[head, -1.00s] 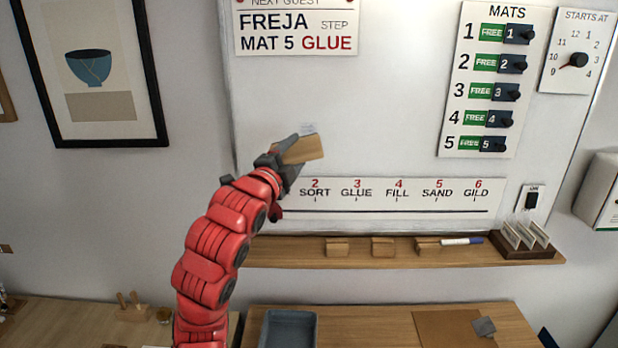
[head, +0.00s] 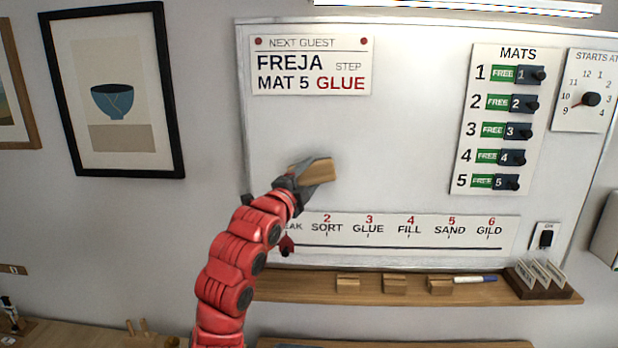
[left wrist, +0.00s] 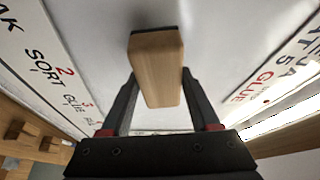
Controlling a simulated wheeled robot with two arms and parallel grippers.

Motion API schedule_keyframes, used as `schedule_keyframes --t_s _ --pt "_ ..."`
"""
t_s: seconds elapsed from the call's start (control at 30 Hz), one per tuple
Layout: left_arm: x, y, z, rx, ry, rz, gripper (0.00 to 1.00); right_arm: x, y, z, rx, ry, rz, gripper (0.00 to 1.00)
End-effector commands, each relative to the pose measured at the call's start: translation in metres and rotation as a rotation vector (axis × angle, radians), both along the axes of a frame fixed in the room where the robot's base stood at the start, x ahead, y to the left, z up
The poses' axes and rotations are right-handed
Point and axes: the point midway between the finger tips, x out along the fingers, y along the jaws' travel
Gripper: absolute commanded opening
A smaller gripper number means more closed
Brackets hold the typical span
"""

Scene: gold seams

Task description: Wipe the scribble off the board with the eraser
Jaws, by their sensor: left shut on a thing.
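My left gripper (head: 298,178) is shut on the wooden eraser (head: 318,171), in front of the lower left part of the white board (head: 410,130). In the left wrist view the eraser (left wrist: 160,75) sits between the two fingers, its dark felt end towards the board and seemingly touching it. No scribble shows on the bare board in either view; the patch behind the eraser and gripper is hidden. My right gripper is not in view.
A name card (head: 312,65) is above the eraser and a step strip (head: 400,236) with a red pointer (head: 287,246) below. The mats panel (head: 505,118) is at right. A wooden ledge (head: 410,289) holds blocks, a pen (head: 476,279) and a card holder (head: 543,280).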

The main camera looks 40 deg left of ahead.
Motion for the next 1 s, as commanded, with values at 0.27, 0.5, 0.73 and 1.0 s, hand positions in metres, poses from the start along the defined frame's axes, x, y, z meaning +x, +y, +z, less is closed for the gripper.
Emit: schedule_keyframes --t_s 0.27,0.5,0.73,1.0 --pt "-0.0001 -0.0002 0.0001 0.000 -0.001 0.000 0.18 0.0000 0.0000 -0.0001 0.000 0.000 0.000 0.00" --pt "0.0009 0.0003 -0.0001 0.000 -0.001 0.000 0.18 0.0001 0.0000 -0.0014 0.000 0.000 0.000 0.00" --pt "0.0049 0.0025 -0.0003 0.000 -0.001 -0.001 0.18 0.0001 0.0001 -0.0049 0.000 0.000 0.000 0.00" --pt "0.0096 0.0061 -0.0003 0.000 0.000 0.000 0.18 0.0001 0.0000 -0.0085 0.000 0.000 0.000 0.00"
